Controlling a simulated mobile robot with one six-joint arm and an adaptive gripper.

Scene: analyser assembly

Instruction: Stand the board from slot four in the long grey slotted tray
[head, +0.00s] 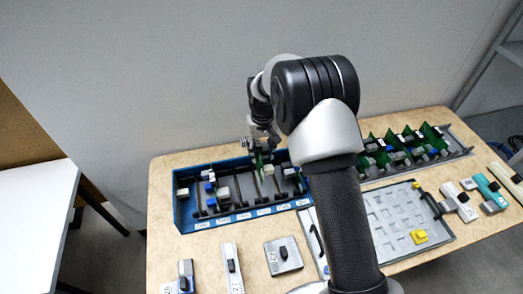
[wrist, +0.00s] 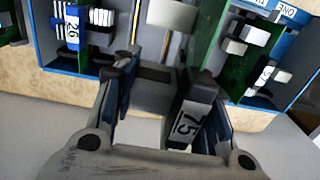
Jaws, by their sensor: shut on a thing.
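My gripper (head: 262,148) is above the back part of the blue slotted rack (head: 184,217). It is shut on a green board (head: 257,162), whose lower part hangs at or just over the rack; I cannot tell if it is clear of the slot. In the wrist view my gripper (wrist: 155,95) has a dark grey block and a piece labelled 75 (wrist: 187,122) between or beside its fingers. The long grey slotted tray (head: 461,140) stands at the back right with several green boards upright in it; my arm hides its left end.
Other boards stand in the blue rack, one with a blue part labelled 26 (wrist: 72,28). A flat grey pocketed tray (head: 385,235) with yellow parts lies right of centre. Several loose modules, including one grey block (head: 283,254), line the front and right of the table.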

